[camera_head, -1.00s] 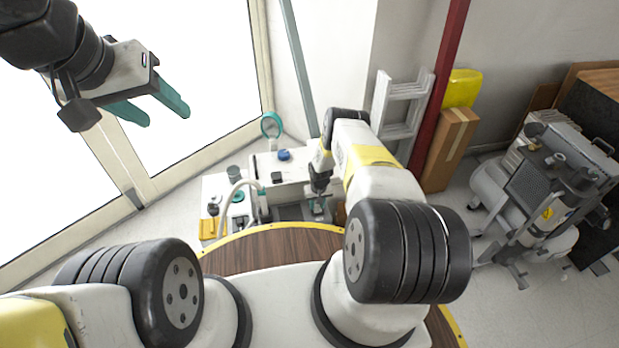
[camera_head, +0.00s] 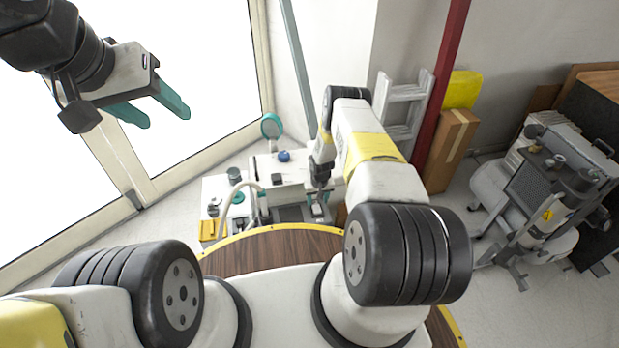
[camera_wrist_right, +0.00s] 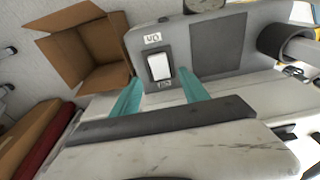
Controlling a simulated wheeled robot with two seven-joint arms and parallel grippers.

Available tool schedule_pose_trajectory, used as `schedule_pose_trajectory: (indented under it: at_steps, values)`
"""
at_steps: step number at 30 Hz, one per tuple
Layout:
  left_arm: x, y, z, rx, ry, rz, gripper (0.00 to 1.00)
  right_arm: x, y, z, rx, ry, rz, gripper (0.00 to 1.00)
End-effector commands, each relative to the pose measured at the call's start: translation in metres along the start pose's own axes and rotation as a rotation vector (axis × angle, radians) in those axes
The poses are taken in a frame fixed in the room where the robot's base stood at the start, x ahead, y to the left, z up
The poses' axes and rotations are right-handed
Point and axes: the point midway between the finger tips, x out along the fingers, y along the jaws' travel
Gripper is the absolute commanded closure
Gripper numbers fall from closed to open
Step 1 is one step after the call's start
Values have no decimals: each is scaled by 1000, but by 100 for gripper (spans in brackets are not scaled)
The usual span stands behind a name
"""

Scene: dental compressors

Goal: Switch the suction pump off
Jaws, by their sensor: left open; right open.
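In the right wrist view a white rocker switch (camera_wrist_right: 159,66) sits in a dark frame on a light grey housing (camera_wrist_right: 180,48). A small label that appears upside down is above it, and another is at its lower edge. My right gripper (camera_wrist_right: 161,92) is open, its two teal fingers either side of the switch and lower in the picture; contact cannot be told. In the head view my right gripper (camera_head: 318,208) is small and partly hidden at the white equipment (camera_head: 290,172). My left gripper (camera_head: 160,106) is open and empty at upper left, in front of the window.
An open cardboard box (camera_wrist_right: 85,45) lies beside the housing in the wrist view. A hose port (camera_wrist_right: 285,42) is at its right. In the head view a red post (camera_head: 440,90), a tall carton (camera_head: 450,150) and a grey compressor (camera_head: 555,185) stand to the right.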

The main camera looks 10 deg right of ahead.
Motion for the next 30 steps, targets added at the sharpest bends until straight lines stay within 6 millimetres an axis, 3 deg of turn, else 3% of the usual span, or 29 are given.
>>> schedule_pose_trajectory:
  at_steps: [6,24,26,29,30]
  values:
    - [0,0,0,0,0,0,47,-26,-1,0,-1,0,-1,47]
    - [0,0,0,0,0,0,47,-34,0,-2,1,2,0,47]
    - [0,0,0,0,0,0,47,-43,1,-8,2,8,1,47]
    - [0,0,0,0,0,0,47,-78,5,-28,9,25,5,47]
    - [0,0,0,0,0,0,47,-99,6,-38,13,35,6,47]
